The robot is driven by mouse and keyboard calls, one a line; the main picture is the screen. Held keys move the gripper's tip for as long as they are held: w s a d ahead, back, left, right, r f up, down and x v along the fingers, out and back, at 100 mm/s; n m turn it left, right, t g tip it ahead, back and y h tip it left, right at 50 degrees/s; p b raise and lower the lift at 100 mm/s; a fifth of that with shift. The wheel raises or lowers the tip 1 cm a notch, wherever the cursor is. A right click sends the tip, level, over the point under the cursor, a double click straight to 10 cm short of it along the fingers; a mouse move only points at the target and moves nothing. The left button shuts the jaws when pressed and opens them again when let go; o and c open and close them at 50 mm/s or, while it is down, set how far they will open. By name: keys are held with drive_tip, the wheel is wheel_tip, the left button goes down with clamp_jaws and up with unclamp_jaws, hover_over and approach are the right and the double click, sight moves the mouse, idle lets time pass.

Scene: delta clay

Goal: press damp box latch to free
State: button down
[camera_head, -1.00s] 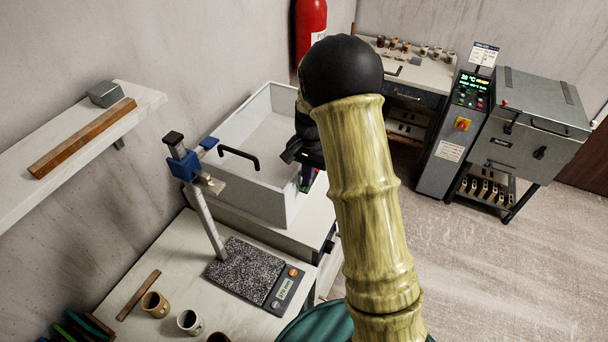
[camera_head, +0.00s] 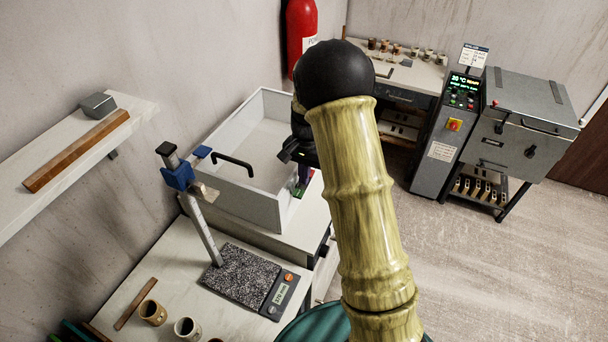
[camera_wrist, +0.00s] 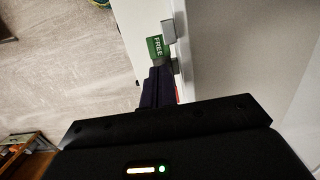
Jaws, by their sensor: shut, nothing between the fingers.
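The damp box (camera_head: 258,205) is a white open-topped box with a black handle (camera_head: 233,160), on the bench left of my arm. In the wrist view its pale wall (camera_wrist: 210,40) runs along the right of the fingers. A green label reading FREE (camera_wrist: 156,46) sits at the wall's outer side, beside a small grey latch piece (camera_wrist: 169,31). A sliver of red shows lower down, mostly hidden by the fingers. My gripper (camera_wrist: 160,73) is shut and empty, its tips just below the FREE label; I cannot tell whether they touch the latch. In the head view my arm partly hides this area.
A stand with a blue clamp (camera_head: 179,177) and a scale with a speckled plate (camera_head: 240,274) stand close in front of the box. Small cups (camera_head: 153,312) are at the bench front. A wall shelf (camera_head: 75,150) is at left. Floor (camera_head: 480,255) is clear at right.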

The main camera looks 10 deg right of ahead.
sight(303, 187)
drive_tip(key=r+p, duration=0.1)
drive_tip(key=r, duration=0.1)
drive_tip(key=r+p, duration=0.1)
drive_tip(key=shift+s+a+r+p, duration=0.2)
drive_tip(key=shift+a+r+p, duration=0.05)
drive_tip(key=shift+r+p, duration=0.1)
wheel_tip(303, 187, up, 10)
drive_tip(key=s+a+b, duration=0.1)
drive_tip(key=b, duration=0.2)
drive_tip(key=shift+s, duration=0.3)
drive_tip(key=shift+f, duration=0.15)
drive_tip(key=s+f+n+t+b, duration=0.1)
drive_tip(key=s+f+n, duration=0.2)
drive_tip(key=s, duration=0.6)
drive_tip(key=s+d+f+n+t+b, duration=0.1)
drive_tip(key=s+f+n, duration=0.3)
drive_tip(key=s, duration=0.5)
drive_tip(key=shift+s+d+f+n+t+h+b, duration=0.3)
drive_tip(key=shift+s+f+t+h+b, duration=0.15)
drive_tip(key=shift+t, duration=0.35)
drive_tip(key=shift+w, duration=0.1)
